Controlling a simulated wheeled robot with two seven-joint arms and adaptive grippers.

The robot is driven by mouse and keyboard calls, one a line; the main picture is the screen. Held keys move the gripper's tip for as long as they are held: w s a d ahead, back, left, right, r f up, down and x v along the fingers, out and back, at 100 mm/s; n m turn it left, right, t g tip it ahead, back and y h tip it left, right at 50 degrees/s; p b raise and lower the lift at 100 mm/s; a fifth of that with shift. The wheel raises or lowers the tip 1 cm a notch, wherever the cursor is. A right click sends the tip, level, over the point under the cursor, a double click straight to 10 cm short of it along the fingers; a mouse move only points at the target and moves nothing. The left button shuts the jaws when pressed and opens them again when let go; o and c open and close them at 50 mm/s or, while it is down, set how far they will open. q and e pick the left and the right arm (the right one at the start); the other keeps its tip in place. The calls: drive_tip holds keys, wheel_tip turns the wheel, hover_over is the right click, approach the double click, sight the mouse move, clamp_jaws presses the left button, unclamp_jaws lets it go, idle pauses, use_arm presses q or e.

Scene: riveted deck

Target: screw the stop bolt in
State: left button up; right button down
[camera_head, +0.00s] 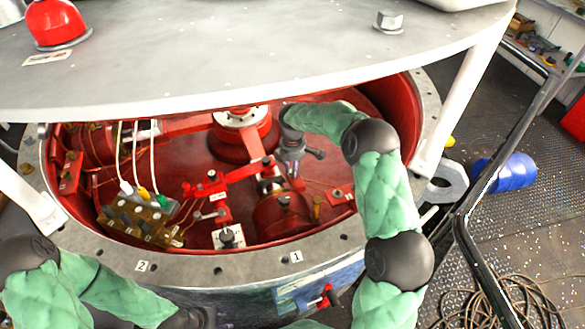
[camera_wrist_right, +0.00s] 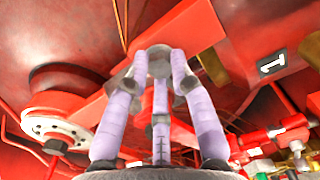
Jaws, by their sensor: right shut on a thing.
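My right gripper (camera_head: 294,172) reaches down inside the red-lined round housing (camera_head: 335,215), over the red linkage. In the right wrist view, the fingertips of my right gripper (camera_wrist_right: 160,62) are closed together on a small grey piece, which I take for the stop bolt. The fingers hide most of it, and I cannot tell whether its end sits in a hole. A red bar (camera_wrist_right: 165,45) runs just behind the fingertips. My left arm comes in at the lower left, but its gripper is outside the picture.
A grey round cover (camera_head: 240,65) on white posts hangs above the housing, close over my right arm. The grey rim (camera_head: 205,268) carries labels 1 and 2. A brass block with cables (camera_head: 140,218) stands at the left inside. A black rail (camera_head: 470,190) runs at the right.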

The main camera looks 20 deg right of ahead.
drive_tip(key=shift+r+m+p, duration=0.1)
drive_tip(key=shift+m+p, duration=0.6)
drive_tip(key=shift+p, duration=0.05)
drive_tip(key=shift+m+p, duration=0.9)
drive_tip(key=shift+m, duration=0.2)
drive_tip(key=m+p, duration=0.1)
drive_tip(key=m, duration=0.1)
drive_tip(key=shift+m, duration=0.3)
drive_tip(key=shift+m+p, duration=0.65)
drive_tip(key=shift+m, duration=1.25)
drive_tip(key=c, duration=1.1)
unclamp_jaws()
drive_tip(key=shift+o, duration=0.2)
